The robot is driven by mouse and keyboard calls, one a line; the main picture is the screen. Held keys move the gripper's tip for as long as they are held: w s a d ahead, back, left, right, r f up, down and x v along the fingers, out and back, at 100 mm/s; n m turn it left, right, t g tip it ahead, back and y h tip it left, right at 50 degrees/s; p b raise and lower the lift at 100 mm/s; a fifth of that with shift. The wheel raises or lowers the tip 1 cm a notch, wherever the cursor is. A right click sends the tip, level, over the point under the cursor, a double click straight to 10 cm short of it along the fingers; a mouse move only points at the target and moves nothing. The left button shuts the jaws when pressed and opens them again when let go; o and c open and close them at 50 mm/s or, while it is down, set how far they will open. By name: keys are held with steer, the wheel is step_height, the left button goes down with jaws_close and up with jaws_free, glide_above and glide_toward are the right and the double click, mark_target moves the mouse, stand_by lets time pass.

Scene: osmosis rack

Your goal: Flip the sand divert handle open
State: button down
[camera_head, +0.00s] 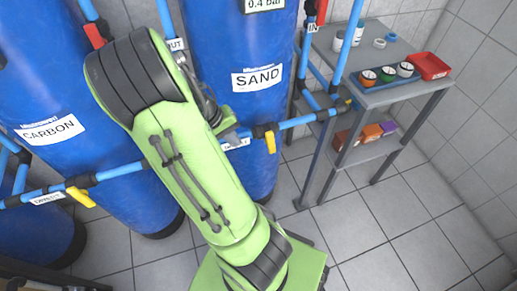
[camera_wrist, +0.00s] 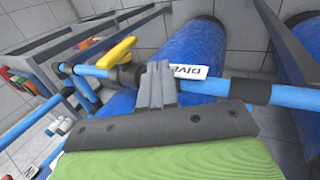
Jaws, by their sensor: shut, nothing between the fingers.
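The sand divert handle (camera_head: 270,142) is a yellow lever on a blue pipe in front of the blue SAND tank (camera_head: 240,40). It hangs down, crosswise to the pipe. In the wrist view the yellow handle (camera_wrist: 116,51) stands left of my fingers, on a dark valve body (camera_wrist: 127,75). A white DIVERT label (camera_wrist: 188,71) is on the pipe, partly hidden behind the fingers. My gripper (camera_wrist: 158,82) is shut and empty, in front of the pipe, beside the valve. I cannot tell whether it touches the pipe. In the head view my arm mostly hides the gripper.
A second yellow handle (camera_head: 80,197) is on the pipe by the CARBON tank (camera_head: 50,128). A red handle (camera_head: 95,36) is higher up. A grey shelf table (camera_head: 385,85) with jars and a red tray (camera_head: 429,66) stands at the right. The tiled floor (camera_head: 410,220) there is clear.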

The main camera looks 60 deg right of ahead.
mark_target(271, 143)
steer(key=s+d+f+b, duration=0.4)
steer(key=s+d+f, duration=0.1)
steer(key=f, duration=0.3)
steer(key=shift+s+d+f+b, duration=0.15)
steer(key=shift+s+d+b, duration=0.2)
steer(key=shift+s+d, duration=0.1)
